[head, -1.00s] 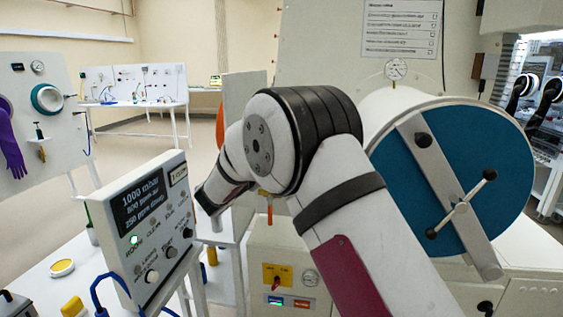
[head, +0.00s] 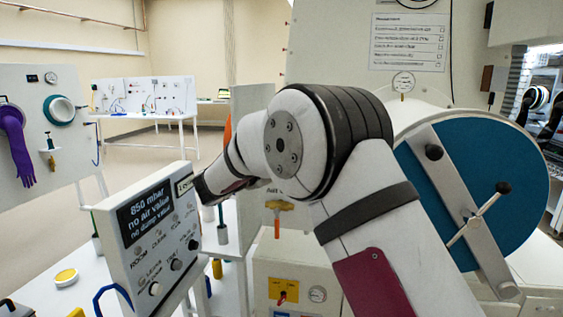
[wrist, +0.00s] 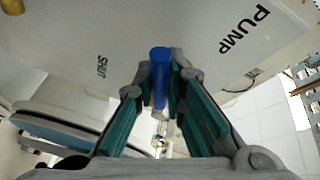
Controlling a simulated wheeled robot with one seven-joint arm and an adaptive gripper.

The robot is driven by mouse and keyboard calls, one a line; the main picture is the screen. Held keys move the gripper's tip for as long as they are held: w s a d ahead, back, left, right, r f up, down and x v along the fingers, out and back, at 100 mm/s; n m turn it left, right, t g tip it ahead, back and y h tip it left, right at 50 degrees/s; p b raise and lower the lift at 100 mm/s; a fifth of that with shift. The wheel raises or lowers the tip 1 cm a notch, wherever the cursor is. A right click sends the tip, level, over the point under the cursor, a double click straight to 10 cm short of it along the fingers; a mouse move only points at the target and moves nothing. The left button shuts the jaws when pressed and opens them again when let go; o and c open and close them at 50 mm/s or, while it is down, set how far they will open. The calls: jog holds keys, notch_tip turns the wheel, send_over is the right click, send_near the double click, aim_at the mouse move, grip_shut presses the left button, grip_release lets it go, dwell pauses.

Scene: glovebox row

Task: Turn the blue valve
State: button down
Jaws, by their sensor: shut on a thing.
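The blue valve handle (wrist: 159,65) shows in the wrist view as a short blue bar between my fingertips. It stands against a pale panel (wrist: 190,25) lettered PUMP at the right and SHUT at the left. My gripper (wrist: 160,82) has teal-lined fingers on both sides of the handle and is shut on it. The handle's pivot is not clear in this view. In the head view my arm hides the valve, and I cannot make out my fingertips.
A grey readout box (head: 152,235) showing 850 mbar stands close left of my arm. A blue round chamber door (head: 505,165) with a bar handle is at right. An orange-handled yellow valve (head: 278,208) hangs just below my arm. Open floor lies beyond.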

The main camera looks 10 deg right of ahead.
jog(key=c, duration=1.6)
grip_release()
jog(key=shift+d, duration=0.1)
jog(key=shift+c, duration=0.2)
jog(key=v, duration=1.2)
